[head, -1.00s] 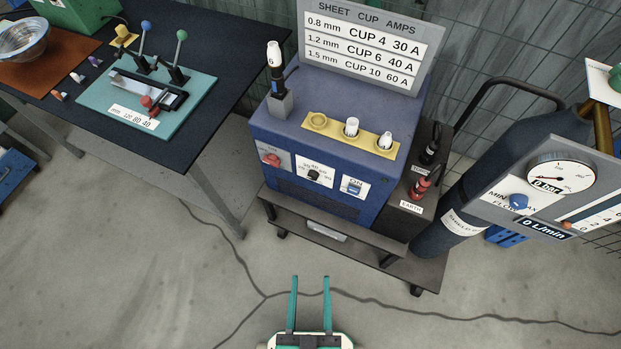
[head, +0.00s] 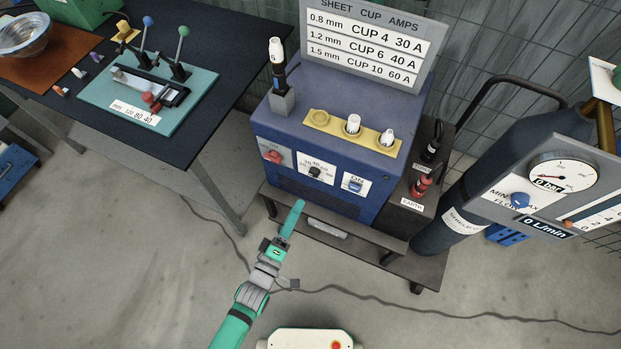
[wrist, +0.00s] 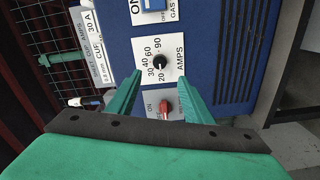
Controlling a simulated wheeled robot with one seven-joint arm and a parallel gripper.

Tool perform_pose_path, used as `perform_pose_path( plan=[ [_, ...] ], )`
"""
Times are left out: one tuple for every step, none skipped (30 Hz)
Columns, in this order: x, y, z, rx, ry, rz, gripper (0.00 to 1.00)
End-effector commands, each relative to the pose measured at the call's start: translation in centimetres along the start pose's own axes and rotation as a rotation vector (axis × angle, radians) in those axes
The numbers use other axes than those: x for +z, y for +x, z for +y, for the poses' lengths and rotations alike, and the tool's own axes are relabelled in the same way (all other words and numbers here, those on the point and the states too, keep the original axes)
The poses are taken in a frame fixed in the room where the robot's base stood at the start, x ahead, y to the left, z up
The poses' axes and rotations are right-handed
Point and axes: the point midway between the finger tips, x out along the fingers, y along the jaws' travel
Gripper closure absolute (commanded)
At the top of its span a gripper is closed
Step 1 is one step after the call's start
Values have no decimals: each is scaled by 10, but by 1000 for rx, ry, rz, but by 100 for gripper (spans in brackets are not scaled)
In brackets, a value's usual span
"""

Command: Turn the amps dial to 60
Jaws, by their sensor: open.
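The amps dial (head: 315,172) is a small black knob on a white plate on the front of the blue welding machine (head: 302,192). In the wrist view the dial (wrist: 160,62) shows beyond my fingertips, roughly midway between them, with 20, 30, 40, 60 and 90 around it. I cannot tell which number its pointer faces. My gripper (head: 297,204) is in front of the machine, below and left of the dial in the head view. In the wrist view my gripper (wrist: 160,80) is open and empty, its two green fingers apart and not touching the dial.
A red switch (head: 271,156) and a blue gas switch (head: 355,184) flank the dial. The dark bench (head: 215,60) stands at left. The gas cylinder (head: 490,170) and gauge panel (head: 545,190) stand at right.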

Motion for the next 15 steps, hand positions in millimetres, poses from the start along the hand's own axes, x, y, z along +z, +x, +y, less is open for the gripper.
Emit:
perform_pose_path(
  plan=[
    [0, 6, -1, 6, -24, -4, 54],
    [-1, 8, -1, 9, -38, -4, 54],
    [-2, 11, -1, 11, -49, -4, 54],
    [-2, 13, -1, 13, -54, -5, 54],
    [-2, 14, -1, 14, -58, -5, 54],
    [-2, 17, -1, 14, -60, -5, 54],
    [-2, 20, -1, 14, -60, -5, 54],
    [-2, 23, -1, 14, -60, -5, 54],
    [-1, 28, -1, 14, -60, -5, 54],
    [-2, 33, -1, 14, -59, -4, 54],
    [-2, 37, 0, 15, -59, -4, 54],
    [-1, 44, 0, 15, -59, -5, 54],
    [-1, 50, 0, 15, -59, -6, 54],
    [-1, 55, 0, 15, -58, -5, 54],
    [-1, 63, 1, 16, -58, -5, 54]
  ],
)
